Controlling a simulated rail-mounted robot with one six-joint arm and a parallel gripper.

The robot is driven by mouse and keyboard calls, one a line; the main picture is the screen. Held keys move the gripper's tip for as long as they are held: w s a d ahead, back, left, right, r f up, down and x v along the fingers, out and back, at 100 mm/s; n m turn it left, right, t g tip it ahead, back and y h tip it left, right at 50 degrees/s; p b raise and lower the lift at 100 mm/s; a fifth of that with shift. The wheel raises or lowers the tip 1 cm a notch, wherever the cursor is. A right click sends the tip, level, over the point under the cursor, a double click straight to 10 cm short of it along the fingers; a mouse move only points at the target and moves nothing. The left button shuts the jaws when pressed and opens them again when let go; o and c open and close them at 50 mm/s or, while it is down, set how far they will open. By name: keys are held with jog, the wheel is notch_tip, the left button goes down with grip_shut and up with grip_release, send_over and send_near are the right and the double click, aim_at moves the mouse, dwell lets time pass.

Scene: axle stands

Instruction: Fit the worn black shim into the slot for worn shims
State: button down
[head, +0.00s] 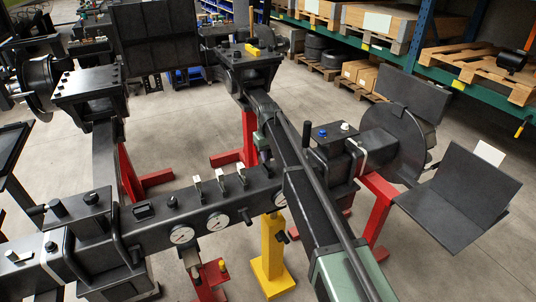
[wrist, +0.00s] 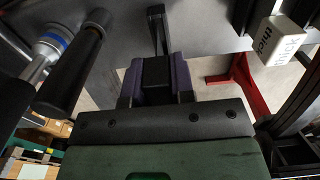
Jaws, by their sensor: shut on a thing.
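In the wrist view my gripper (wrist: 155,82) is shut, its two purple fingers closed on a small black block (wrist: 155,72), which I take to be the worn black shim. A narrow dark strip runs up beyond the block; I cannot tell if it belongs to it. Dark grey metal lies beyond the fingers. In the head view my arm reaches in from the lower right, and I cannot make out the fingers or the shim. I cannot tell which opening is the slot for worn shims.
A white cube labelled "thick black" (wrist: 283,41) is at the wrist view's upper right, and a black cylinder (wrist: 72,62) at the left. In the head view, a beam with round gauges (head: 182,235) crosses the front. Red (head: 378,215) and yellow (head: 272,255) stands rise from the floor.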

jog(key=shift+f+b, duration=1.45)
jog(key=shift+f, duration=0.1)
jog(key=c, duration=0.9)
grip_release()
notch_tip(320, 180, up, 11)
jog(key=p, duration=1.1)
jog(key=shift+r, duration=0.1)
jog(key=shift+f, duration=0.2)
